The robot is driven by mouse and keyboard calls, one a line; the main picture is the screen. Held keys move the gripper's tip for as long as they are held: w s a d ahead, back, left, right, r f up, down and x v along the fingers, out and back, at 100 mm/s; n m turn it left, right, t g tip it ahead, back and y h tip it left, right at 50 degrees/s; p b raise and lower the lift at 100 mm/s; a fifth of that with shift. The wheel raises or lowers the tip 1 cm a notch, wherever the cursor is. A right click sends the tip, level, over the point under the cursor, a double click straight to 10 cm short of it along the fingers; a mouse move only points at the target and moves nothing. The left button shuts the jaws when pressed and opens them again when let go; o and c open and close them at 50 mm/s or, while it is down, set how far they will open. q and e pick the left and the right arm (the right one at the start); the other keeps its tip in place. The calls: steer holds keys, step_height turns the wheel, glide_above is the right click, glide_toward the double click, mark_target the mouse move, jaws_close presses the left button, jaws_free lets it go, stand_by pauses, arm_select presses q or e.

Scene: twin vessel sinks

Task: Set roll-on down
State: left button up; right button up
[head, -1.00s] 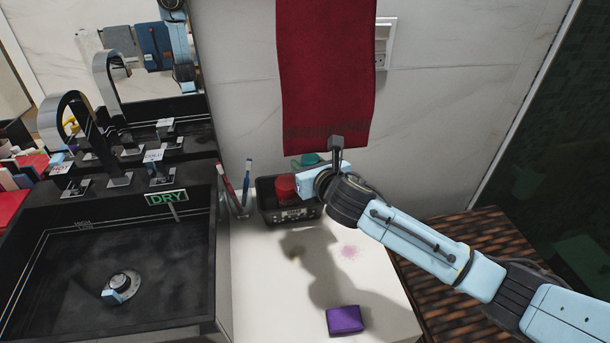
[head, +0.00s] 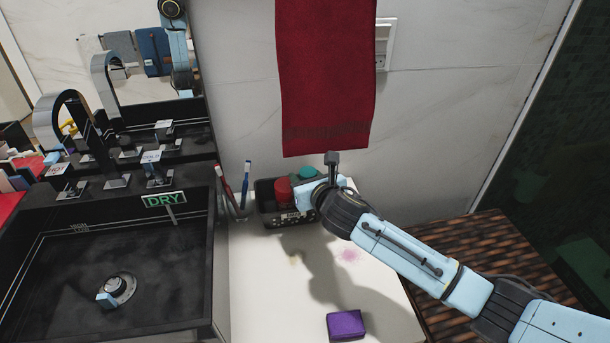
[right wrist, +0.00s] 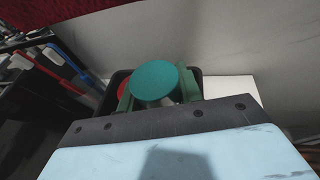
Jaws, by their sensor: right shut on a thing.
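The roll-on, with a round teal top (head: 308,172), is in my right gripper (head: 303,190), which is shut on it. In the right wrist view the teal top (right wrist: 157,83) stands between the two fingers. The black basket (head: 276,220) is at the back of the white counter, and the roll-on is over or just inside its right part. The gripper hides its lower end, so I cannot tell whether it touches the basket floor. My left gripper is not in view.
A red-topped container (head: 284,189) is in the basket's left part. Toothbrushes (head: 246,178) stand left of the basket. A purple box (head: 345,325) lies at the counter's front. The black sink (head: 165,260) is at left; a red towel (head: 325,80) hangs above. The counter's middle is clear.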

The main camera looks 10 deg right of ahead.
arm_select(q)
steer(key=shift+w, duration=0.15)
arm_select(e)
steer(key=shift+f, duration=0.2)
steer(key=o, duration=1)
steer(key=shift+r, duration=0.3)
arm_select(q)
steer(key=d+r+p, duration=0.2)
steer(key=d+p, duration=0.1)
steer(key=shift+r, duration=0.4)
arm_select(e)
steer(key=v, duration=1.2)
steer(key=shift+r, duration=0.3)
